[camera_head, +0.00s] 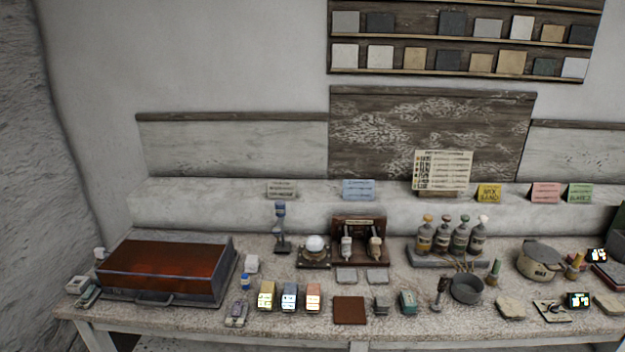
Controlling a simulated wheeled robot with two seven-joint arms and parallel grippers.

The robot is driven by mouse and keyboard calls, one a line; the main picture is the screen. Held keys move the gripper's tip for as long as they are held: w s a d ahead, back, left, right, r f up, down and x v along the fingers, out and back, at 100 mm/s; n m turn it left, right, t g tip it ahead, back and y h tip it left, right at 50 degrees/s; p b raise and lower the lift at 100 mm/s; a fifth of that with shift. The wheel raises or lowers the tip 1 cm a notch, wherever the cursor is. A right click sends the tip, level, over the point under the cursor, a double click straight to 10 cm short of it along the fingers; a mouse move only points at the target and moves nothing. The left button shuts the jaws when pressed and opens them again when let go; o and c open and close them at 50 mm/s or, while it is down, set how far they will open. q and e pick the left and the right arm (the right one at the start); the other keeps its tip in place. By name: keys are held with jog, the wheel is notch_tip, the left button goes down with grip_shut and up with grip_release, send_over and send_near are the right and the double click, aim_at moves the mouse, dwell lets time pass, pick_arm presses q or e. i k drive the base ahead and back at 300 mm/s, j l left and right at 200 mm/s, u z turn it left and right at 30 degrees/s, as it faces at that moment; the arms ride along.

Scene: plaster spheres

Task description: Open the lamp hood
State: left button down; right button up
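A wide box with a reddish-amber, glossy slanted lid (165,270) stands at the left end of the table; it looks like the lamp hood. The lid has a dark frame and lies down, so the hood looks closed. A small dark handle (153,299) is at the middle of its front lower edge. What is inside cannot be made out. Neither of my grippers shows in this view.
The speckled table (215,315) is crowded. Small blocks (289,297), a white sphere on a stand (314,246), bottles (459,238) and a lidded pot (540,260) stand to the right of the hood. Small items (86,294) sit close on its left.

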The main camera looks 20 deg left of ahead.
aim_at(171, 258)
jog(key=k+j+u, duration=0.1)
jog(key=u, duration=1.35)
